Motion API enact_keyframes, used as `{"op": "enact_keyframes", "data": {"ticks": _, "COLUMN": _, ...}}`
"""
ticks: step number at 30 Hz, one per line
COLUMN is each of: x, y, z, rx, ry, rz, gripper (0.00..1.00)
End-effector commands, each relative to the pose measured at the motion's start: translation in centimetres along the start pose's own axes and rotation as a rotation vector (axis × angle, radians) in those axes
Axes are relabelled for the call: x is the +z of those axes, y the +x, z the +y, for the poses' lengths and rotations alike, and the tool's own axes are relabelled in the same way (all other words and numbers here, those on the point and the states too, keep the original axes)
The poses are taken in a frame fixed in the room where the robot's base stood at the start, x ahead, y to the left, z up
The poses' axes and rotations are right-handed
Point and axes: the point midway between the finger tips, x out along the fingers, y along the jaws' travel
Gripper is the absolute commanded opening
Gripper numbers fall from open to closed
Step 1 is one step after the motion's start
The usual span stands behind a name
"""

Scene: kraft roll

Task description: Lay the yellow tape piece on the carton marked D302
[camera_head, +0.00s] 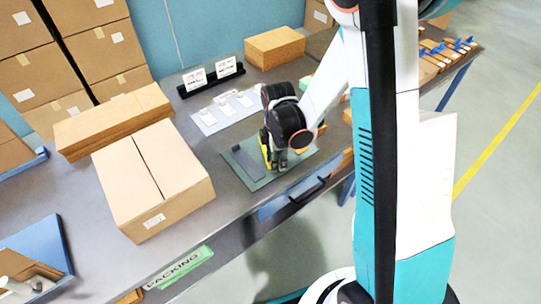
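My gripper (279,163) points down over a dark green mat (263,183) on the bench. A small yellow thing (264,142) shows at the gripper's left side. It may be the yellow tape piece, but the arm hides part of it, and I cannot tell whether it is held. The gap between the fingers is not clear. A large closed brown carton (120,186) stands on the bench to the left, apart from the gripper. Its front has a white label (153,220), too small to read, so I cannot confirm D302.
A dark grey flat piece (246,163) lies on the mat. Flat cardboard (112,122) lies behind the carton. A black handle (309,190) is at the front edge.

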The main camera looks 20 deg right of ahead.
Motion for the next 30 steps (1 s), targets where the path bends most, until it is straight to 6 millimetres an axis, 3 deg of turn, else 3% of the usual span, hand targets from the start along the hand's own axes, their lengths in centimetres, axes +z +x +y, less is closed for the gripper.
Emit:
{"op": "enact_keyframes", "data": {"ticks": 3, "x": 0.0, "y": -0.1, "z": 0.0, "rx": 0.0, "ry": 0.0, "rz": 0.0, "gripper": 0.28}}
{"op": "enact_keyframes", "data": {"ticks": 8, "x": 0.0, "y": -0.1, "z": 0.0, "rx": 0.0, "ry": 0.0, "rz": 0.0, "gripper": 0.0}}
{"op": "enact_keyframes", "data": {"ticks": 22, "x": 0.0, "y": -0.5, "z": 0.0, "rx": 0.0, "ry": 0.0, "rz": 0.0, "gripper": 0.0}}
{"op": "enact_keyframes", "data": {"ticks": 30, "x": 0.0, "y": -3.6, "z": -0.1, "rx": 0.0, "ry": 0.0, "rz": 0.0, "gripper": 0.0}}
